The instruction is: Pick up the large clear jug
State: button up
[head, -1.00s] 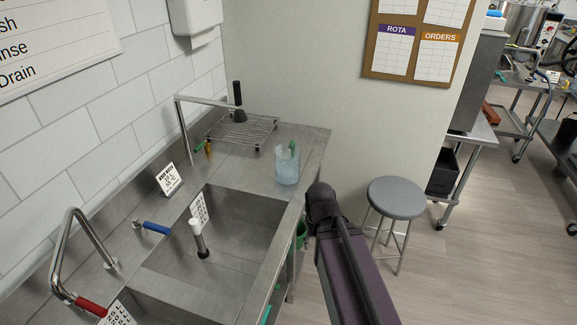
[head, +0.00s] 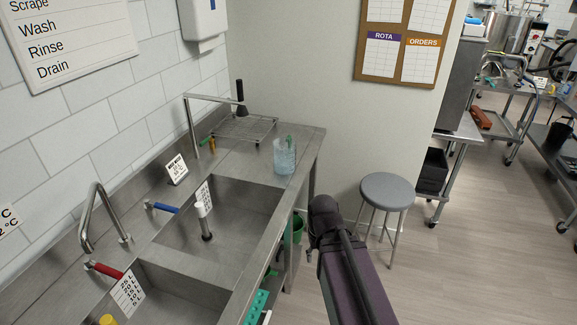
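The large clear jug (head: 284,157) stands upright on the steel drainboard (head: 257,182) at the far end of the sink unit, near its right edge. It looks bluish and see-through, with a green part at its rim. My arm reaches in from the bottom right, to the right of and nearer than the jug. My gripper is not distinguishable; only dark arm links show. Nothing touches the jug.
Sink basins (head: 225,222) with taps lie left of my arm. A wire rack (head: 240,128) stands behind the jug. A grey stool (head: 386,192) stands right of my arm. A green bucket (head: 297,228) is below the counter edge. Open floor lies at right.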

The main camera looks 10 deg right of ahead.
aim_at(286, 154)
jog(key=k, duration=0.8)
jog(key=z, duration=0.55)
jog(key=i, duration=1.95)
jog(key=u, duration=0.5)
jog(key=i, duration=0.35)
jog(key=u, duration=0.35)
